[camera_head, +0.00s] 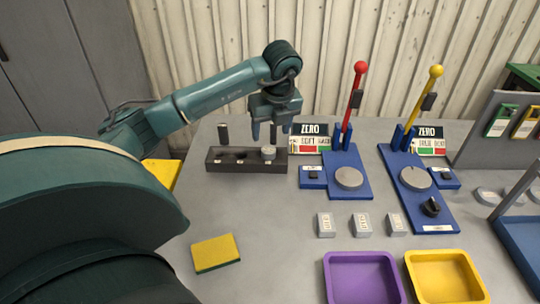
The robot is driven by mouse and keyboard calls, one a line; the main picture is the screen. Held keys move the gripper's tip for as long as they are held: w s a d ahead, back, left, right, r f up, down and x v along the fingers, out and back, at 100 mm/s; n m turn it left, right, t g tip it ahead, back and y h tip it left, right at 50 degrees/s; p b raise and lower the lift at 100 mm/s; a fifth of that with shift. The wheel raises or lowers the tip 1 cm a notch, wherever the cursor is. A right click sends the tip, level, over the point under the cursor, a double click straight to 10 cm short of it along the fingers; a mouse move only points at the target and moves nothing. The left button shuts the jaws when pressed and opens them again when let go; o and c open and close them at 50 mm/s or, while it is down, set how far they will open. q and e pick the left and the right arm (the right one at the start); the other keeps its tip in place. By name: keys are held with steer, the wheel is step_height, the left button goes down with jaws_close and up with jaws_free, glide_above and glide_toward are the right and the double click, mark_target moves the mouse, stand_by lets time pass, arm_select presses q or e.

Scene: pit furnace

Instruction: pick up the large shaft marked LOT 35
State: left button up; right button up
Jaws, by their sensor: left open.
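My left gripper (272,133) is open and points down over the right end of a dark rack (215,165). A dark upright shaft (273,132) shows between its fingers; I cannot tell whether they touch it. A short grey cylinder (268,153) is at the rack's right end, just below the fingers. Another dark upright shaft (223,133) stands at the rack's left end. No LOT 35 marking is readable, so I cannot tell which shaft bears it. My right gripper is not in view.
Blue lever stands with a red knob (361,67) and a yellow knob (436,71) stand right of the rack. Several small labelled blocks (361,224) sit before them. A purple tray (334,261), a yellow tray (413,258) and a yellow-topped pad (216,252) are nearer.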

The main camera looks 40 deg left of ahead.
mark_target(268, 149)
arm_select(q)
steer(key=p+x, duration=0.1)
steer(key=x, duration=0.6)
steer(key=shift+w+f, duration=0.1)
steer(key=shift+f, duration=0.15)
steer(key=shift+c, duration=0.3)
steer(key=shift+r, duration=0.1)
jaws_close()
